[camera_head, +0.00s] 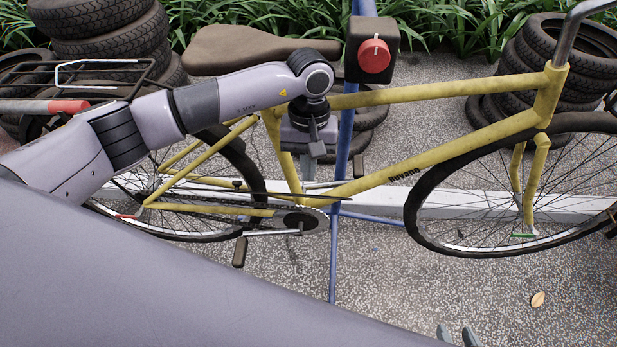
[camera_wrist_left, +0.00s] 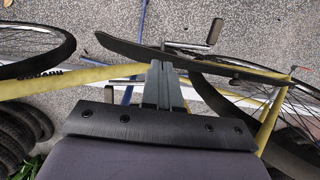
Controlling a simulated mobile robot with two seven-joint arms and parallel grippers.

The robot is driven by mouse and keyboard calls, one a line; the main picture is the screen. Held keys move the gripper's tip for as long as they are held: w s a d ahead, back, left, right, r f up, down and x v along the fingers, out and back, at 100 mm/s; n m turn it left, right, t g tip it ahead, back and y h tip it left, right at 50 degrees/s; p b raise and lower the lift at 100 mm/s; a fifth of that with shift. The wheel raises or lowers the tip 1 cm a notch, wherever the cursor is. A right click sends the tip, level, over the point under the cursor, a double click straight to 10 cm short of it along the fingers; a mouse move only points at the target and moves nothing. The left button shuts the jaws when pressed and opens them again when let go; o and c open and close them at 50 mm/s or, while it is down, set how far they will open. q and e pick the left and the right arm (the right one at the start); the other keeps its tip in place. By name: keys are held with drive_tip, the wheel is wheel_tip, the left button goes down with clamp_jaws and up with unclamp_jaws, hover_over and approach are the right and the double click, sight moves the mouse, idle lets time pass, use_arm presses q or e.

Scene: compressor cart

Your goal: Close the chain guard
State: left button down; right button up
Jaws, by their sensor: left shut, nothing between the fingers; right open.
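The yellow bicycle (camera_head: 430,150) stands side-on. Its chain guard (camera_head: 275,194), a long dark strip, shows nearly edge-on above the chain and chainring (camera_head: 300,219), which are uncovered. In the left wrist view the guard (camera_wrist_left: 215,67) runs across the top, from a pointed front end to the rear at right. My left gripper (camera_head: 314,152) is shut and empty, pointing down above the guard by the seat tube. In the left wrist view its fingertips (camera_wrist_left: 163,63) overlap the guard's edge; I cannot tell if they touch. My right gripper (camera_head: 457,335) is open at the bottom edge, only its tips showing.
A blue stand post (camera_head: 345,145) with a red-knobbed box (camera_head: 374,57) rises beside my left gripper. Stacked tyres (camera_head: 105,30) stand behind left, with more (camera_head: 570,55) behind right. The crank and pedal (camera_head: 240,252) stick out low. The speckled floor in front is clear.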

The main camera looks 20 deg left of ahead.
use_arm(q)
drive_tip(key=shift+s+d+f, duration=0.1)
drive_tip(key=shift+s+f, duration=0.05)
drive_tip(key=shift+f, duration=0.9)
drive_tip(key=shift+s+f, duration=0.1)
drive_tip(key=shift+f, duration=0.9)
